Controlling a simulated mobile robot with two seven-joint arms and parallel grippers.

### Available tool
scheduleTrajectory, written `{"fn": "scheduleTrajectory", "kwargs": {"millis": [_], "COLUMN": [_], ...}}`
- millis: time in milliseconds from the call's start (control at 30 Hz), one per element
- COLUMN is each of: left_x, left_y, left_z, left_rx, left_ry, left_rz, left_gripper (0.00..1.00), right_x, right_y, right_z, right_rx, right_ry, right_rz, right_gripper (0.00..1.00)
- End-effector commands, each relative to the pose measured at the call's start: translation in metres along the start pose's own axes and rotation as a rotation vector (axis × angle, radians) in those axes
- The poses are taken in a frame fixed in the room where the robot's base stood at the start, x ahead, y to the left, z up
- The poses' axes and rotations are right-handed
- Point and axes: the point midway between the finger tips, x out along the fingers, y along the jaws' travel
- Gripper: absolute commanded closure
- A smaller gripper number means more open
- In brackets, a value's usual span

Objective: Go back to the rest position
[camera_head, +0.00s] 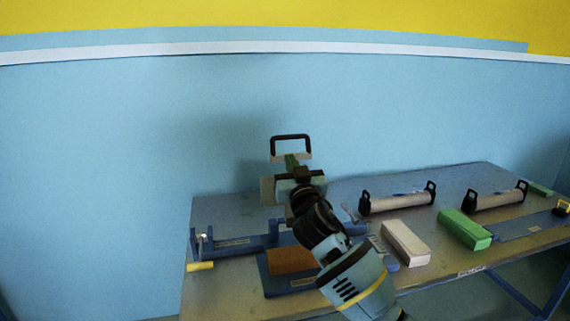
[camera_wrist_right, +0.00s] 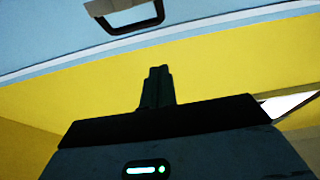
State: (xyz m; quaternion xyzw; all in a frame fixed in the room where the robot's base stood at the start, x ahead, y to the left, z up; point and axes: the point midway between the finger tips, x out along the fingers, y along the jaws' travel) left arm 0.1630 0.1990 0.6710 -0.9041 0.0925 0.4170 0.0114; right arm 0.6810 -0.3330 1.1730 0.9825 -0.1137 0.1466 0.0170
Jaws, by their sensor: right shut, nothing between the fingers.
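My right gripper (camera_head: 291,161) is raised above the back left of the table, with its arm coming up from the lower right. In the right wrist view its dark fingers (camera_wrist_right: 156,88) are together, with nothing between them. A black loop-shaped handle (camera_head: 291,137) with a pale lower part shows just beyond the fingertips. It also shows at the top of the right wrist view (camera_wrist_right: 134,22), apart from the fingers. I cannot tell what it is fixed to. My left gripper is not in view.
The table (camera_head: 222,290) holds a blue stand (camera_head: 225,245), an orange-brown block (camera_head: 291,260), a pale block (camera_head: 405,243) and a green block (camera_head: 463,229). Two paper rolls with black ends (camera_head: 398,201) (camera_head: 497,200) lie toward the back. A blue wall (camera_head: 100,170) stands behind.

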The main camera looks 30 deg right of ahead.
Motion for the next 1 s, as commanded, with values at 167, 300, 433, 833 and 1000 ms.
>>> {"fn": "scheduleTrajectory", "kwargs": {"millis": [167, 300, 433, 833, 1000], "left_x": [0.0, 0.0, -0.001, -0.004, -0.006], "left_y": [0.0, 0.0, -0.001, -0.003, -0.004], "left_z": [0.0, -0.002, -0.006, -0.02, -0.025], "left_rx": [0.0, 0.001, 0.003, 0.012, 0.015], "left_ry": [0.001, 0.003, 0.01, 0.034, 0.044], "left_rz": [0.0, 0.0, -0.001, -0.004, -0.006], "left_gripper": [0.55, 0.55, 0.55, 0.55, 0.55], "right_x": [0.0, -0.008, -0.039, -0.226, -0.321], "right_y": [0.0, -0.003, -0.012, -0.033, -0.035], "right_z": [0.0, 0.016, 0.066, 0.237, 0.28], "right_rx": [0.0, -0.005, -0.027, -0.084, -0.092], "right_ry": [0.0, -0.03, -0.12, -0.503, -0.654], "right_rz": [0.0, -0.012, -0.05, -0.222, -0.287], "right_gripper": [1.0, 1.0, 1.0, 1.0, 1.0]}}
